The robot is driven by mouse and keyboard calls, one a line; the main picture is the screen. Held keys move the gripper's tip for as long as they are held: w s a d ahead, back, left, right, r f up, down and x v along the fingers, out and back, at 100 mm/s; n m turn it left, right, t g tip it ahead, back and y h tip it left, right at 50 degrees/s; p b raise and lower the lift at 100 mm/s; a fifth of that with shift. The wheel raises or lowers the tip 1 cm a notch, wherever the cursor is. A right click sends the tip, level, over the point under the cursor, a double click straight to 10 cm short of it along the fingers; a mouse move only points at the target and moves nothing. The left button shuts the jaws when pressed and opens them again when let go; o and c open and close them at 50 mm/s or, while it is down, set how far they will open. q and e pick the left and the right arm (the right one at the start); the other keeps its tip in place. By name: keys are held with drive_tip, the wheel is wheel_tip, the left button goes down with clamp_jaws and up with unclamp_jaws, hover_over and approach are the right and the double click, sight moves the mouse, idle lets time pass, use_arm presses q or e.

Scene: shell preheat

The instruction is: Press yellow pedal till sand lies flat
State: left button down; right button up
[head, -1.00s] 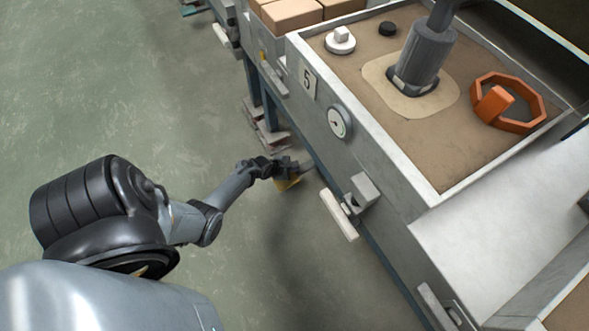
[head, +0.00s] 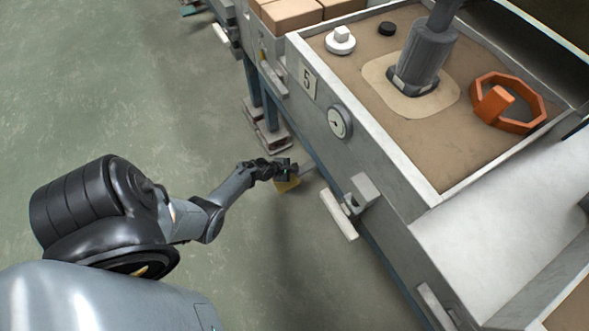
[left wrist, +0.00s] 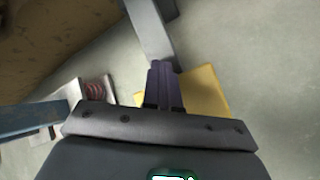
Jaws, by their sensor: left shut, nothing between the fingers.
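The yellow pedal (head: 287,184) is low beside the bench leg in the head view, mostly hidden under my left gripper (head: 291,170). In the left wrist view the pedal (left wrist: 205,92) is a flat yellow plate at the end of a grey arm (left wrist: 151,30). My left gripper (left wrist: 164,72) is shut and empty, its fingertips over the pedal's near left part. I cannot tell whether they touch it. The sand (head: 447,150) fills the open bench box, with a paler patch around a grey cylinder (head: 423,58). My right gripper is out of view.
An orange octagonal ring (head: 536,101), a white knob-like piece (head: 340,42) and a black disc (head: 388,28) lie on the sand. The floor (head: 130,80) to the left is clear.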

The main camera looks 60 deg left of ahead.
use_arm(q)
drive_tip(key=shift+s+f, duration=0.1)
drive_tip(key=shift+f, duration=0.9)
idle(0.5)
drive_tip(key=shift+f, duration=0.2)
idle(0.4)
drive_tip(key=shift+r, duration=0.15)
drive_tip(key=shift+r+p, duration=2.35)
drive_tip(key=shift+p, duration=0.2)
drive_tip(key=shift+r, duration=0.2)
drive_tip(key=shift+s+r+p, duration=0.25)
drive_tip(key=shift+s+p, duration=0.05)
drive_tip(key=shift+p, duration=0.2)
drive_tip(key=shift+w, duration=0.15)
drive_tip(key=shift+w, duration=0.15)
